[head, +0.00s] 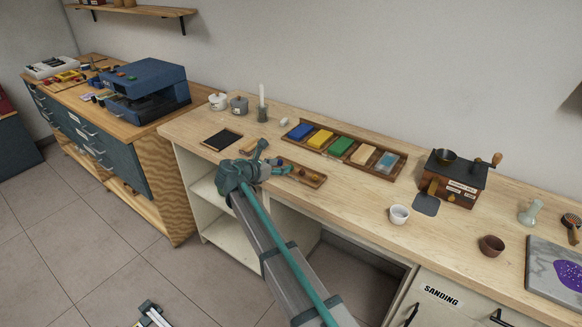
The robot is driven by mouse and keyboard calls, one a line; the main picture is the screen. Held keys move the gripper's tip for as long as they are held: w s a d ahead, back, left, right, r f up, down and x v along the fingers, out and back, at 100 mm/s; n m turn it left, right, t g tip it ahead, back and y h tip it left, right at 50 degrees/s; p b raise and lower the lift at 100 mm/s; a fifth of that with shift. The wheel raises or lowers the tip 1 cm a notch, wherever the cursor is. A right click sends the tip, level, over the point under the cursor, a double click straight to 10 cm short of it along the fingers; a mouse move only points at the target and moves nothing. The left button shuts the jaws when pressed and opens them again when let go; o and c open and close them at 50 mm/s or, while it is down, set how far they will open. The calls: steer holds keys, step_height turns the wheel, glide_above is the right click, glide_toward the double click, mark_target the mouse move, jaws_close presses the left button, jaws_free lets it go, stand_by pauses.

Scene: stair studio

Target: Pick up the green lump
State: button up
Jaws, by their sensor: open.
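The green lump (340,147) is a block-shaped piece in the long wooden tray (403,163) at the back of the worktop. It lies between a yellow block (320,138) and a beige block (363,154). My gripper (273,160) is open over the front part of the worktop, to the left of the green lump and nearer the front edge. It is clear of the lump. No lump shows between its fingers, though they are small in this view.
A small wooden tray (316,181) with small round pieces lies beside my gripper. A white cup (399,214) and a wooden grinder-like box (452,180) stand to the right. A candle (262,97) and lidded pots (239,104) stand back left. The worktop between the trays is mostly clear.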

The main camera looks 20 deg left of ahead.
mark_target(291, 165)
steer(key=shift+d+p+x, duration=0.15)
steer(key=shift+p+x, duration=0.3)
steer(key=shift+x, duration=0.85)
steer(key=shift+d+p+x, duration=0.1)
steer(key=shift+p+x, duration=0.3)
steer(key=shift+x, duration=0.9)
steer(key=shift+s, duration=0.15)
steer(key=c, duration=0.9)
